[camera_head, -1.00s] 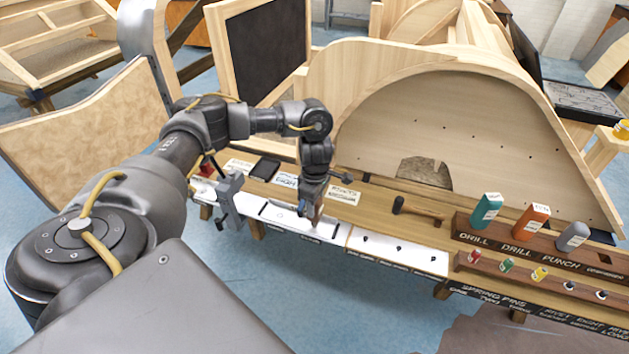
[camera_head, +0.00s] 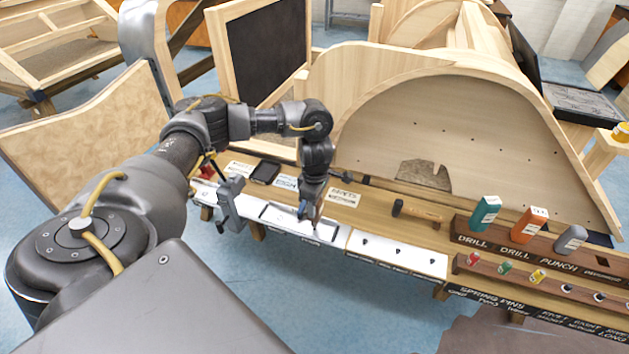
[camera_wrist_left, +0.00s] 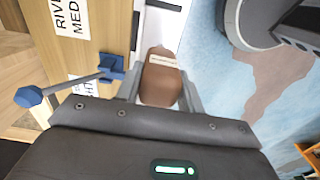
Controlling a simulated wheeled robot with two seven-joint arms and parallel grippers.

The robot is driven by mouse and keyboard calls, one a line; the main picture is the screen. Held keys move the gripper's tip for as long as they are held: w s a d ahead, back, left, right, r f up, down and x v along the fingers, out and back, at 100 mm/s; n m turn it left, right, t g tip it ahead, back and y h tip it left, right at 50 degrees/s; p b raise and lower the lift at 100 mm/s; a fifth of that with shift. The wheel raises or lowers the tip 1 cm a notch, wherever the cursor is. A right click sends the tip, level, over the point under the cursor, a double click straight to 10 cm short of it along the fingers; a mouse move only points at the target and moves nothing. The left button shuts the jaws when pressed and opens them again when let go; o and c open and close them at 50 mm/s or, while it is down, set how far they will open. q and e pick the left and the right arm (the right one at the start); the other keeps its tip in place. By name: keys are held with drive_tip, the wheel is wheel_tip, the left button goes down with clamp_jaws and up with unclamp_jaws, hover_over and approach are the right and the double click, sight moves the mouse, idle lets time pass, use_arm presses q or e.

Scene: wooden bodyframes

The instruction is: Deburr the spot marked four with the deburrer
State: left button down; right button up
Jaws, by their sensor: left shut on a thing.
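My left gripper (camera_head: 306,208) is over the white tray strip along the front edge of the workbench. In the left wrist view the gripper (camera_wrist_left: 160,100) is shut on a brown, rounded tool handle with a pale label (camera_wrist_left: 160,78), which is probably the deburrer. The label is too small to read, and the tool's tip is not clear. On the brown rack at the right, the far-right place has an empty square hole (camera_head: 604,259). I cannot make out a spot marked four. My right gripper is not in view.
A grey clamp (camera_head: 230,203) is at the bench edge, left of the gripper. A hammer (camera_head: 416,212) lies on the bench. Coloured tools stand in the rack (camera_head: 465,240). A large wooden arched frame (camera_head: 440,120) stands behind. Blue floor is free in front.

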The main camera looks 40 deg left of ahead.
use_arm(q)
drive_tip(key=shift+r+p, duration=0.85)
drive_tip(key=shift+r, duration=0.35)
drive_tip(key=shift+r+p, duration=0.65)
drive_tip(key=shift+p, duration=0.1)
wheel_tip(320, 180, up, 4)
drive_tip(key=p, duration=0.3)
drive_tip(key=shift+f, duration=0.2)
